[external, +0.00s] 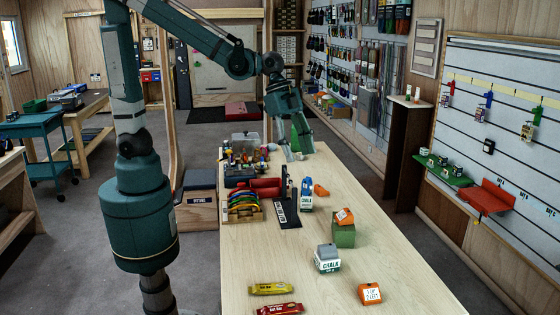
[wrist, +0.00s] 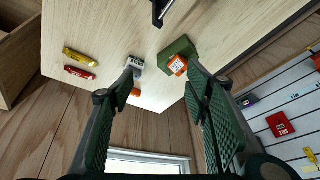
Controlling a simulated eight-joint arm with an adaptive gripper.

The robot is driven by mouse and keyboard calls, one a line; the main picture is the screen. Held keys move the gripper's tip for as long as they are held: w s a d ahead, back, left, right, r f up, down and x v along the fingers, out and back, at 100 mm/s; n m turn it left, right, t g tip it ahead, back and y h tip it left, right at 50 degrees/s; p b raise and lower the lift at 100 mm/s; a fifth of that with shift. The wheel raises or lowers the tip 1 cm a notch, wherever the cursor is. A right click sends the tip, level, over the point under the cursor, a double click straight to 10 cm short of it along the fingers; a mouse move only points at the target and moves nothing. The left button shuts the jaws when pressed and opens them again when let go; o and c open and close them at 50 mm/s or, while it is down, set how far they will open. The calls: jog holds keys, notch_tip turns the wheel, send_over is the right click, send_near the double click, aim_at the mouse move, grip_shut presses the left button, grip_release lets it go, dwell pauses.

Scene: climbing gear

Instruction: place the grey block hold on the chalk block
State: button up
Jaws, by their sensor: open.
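The grey block hold (external: 327,251) sits on top of the white and green chalk block (external: 327,266) near the front middle of the table in the external view. In the wrist view the grey and white stack (wrist: 136,66) shows beside the tip of the left finger, which partly covers that area. My gripper (external: 294,153) is open and empty, high above the far part of the table, well apart from the stack. Its two spread fingers also show in the wrist view (wrist: 162,72).
An orange block (external: 370,293) lies front right, and yellow (external: 268,288) and red (external: 279,309) bars lie front left. Gear crowds the table's far left. The right side is clear.

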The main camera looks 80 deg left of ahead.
jog(key=s+a+r+n+t+y, duration=0.1)
jog(key=s+a+n+t, duration=0.1)
jog(key=s+a+n, duration=0.3)
jog(key=s+a+r+n+t+y, duration=0.2)
jog(key=s+a+n, duration=0.4)
jog(key=s+a, duration=0.7)
jog(key=a, duration=0.5)
jog(key=shift+s+a+r+y, duration=0.15)
jog(key=shift+a+y, duration=0.15)
jog(key=shift+a, duration=0.05)
